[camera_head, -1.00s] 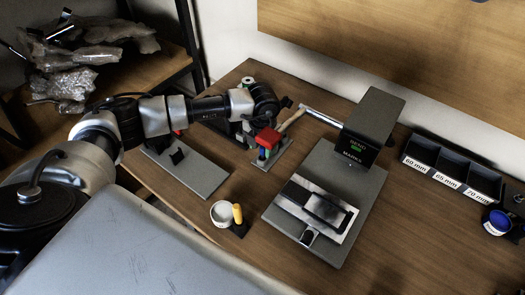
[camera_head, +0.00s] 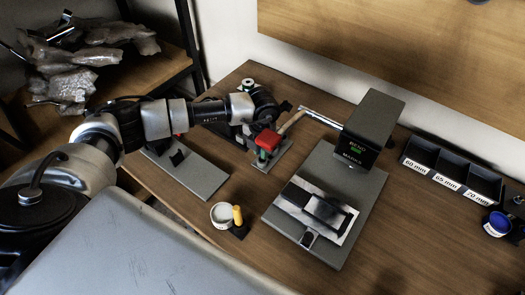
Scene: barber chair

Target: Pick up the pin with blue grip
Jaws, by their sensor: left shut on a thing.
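My left gripper (camera_head: 264,118) is over the small stand (camera_head: 260,166) at the back of the bench. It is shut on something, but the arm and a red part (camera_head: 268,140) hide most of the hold. No blue grip shows clearly now; the pin with blue grip seems to be at the gripper, hidden. A small green patch (camera_head: 262,156) shows just below the red part. My right gripper is out of view.
A grey press (camera_head: 372,128) with a plate stands right of the stand. A white cup (camera_head: 224,214) and yellow-handled tool (camera_head: 238,215) are in front. Labelled bins (camera_head: 450,176) are at right. A grey plate (camera_head: 196,176) lies left. Bench space between is clear.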

